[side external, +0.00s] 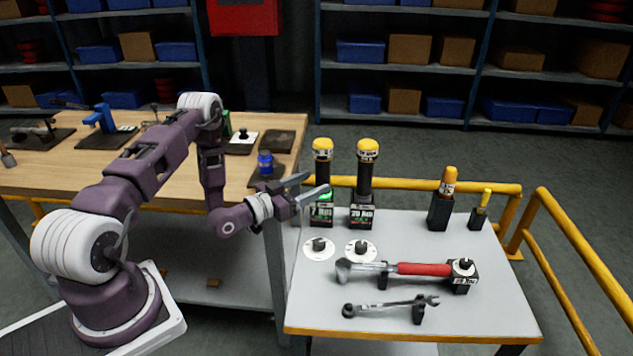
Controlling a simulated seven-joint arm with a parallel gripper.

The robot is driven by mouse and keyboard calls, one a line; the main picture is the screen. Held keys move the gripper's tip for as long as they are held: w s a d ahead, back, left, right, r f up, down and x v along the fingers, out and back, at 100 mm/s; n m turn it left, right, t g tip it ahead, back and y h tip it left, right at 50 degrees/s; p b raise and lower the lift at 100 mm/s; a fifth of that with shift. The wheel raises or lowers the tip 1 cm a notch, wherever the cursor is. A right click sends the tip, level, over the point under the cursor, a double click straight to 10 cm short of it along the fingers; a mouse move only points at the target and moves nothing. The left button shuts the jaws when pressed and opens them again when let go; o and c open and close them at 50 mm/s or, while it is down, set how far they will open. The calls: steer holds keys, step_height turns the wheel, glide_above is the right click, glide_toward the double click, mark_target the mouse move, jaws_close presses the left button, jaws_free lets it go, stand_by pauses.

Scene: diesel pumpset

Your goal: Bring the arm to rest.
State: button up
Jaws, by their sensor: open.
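My gripper (309,187) is open and empty. Its two fingers point right, at the left rear corner of the grey tool table (500,300). The fingertips appear just in front of a black holder with a yellow-capped tool (322,160); I cannot tell the gap in depth. My arm bends up over the wooden bench and down again to the gripper.
The grey table holds a second yellow-capped tool (367,165), a red-handled wrench (420,269), a small spanner (390,306) and two white discs. A yellow rail (430,187) runs behind. A wooden bench (60,158) with fixtures and a blue jar (265,163) is left.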

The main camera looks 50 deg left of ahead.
steer(key=shift+w+d+m+g+h, duration=0.1)
steer(key=shift+w+m+g+h, duration=0.1)
steer(key=shift+m+g+h, duration=0.65)
steer(key=s+d+r+g+y, duration=0.25)
steer(key=s+r+g, duration=0.2)
steer(key=r, duration=0.45)
steer(key=s+d+r+g+y, duration=0.1)
steer(key=s+r+g+y, duration=0.3)
steer(key=r, duration=0.6)
steer(key=s+d+r+h, duration=0.1)
steer(key=s+d, duration=0.3)
steer(key=s, duration=0.4)
steer(key=s+d+r+n+g+h, duration=0.1)
steer(key=s+d+r, duration=0.1)
steer(key=s+d, duration=0.3)
steer(key=s+d+r+n+g+h, duration=0.1)
steer(key=s+d, duration=0.4)
steer(key=s, duration=0.6)
steer(key=shift+s+r+h, duration=0.15)
steer(key=shift+s+h, duration=0.25)
steer(key=shift+h, duration=0.2)
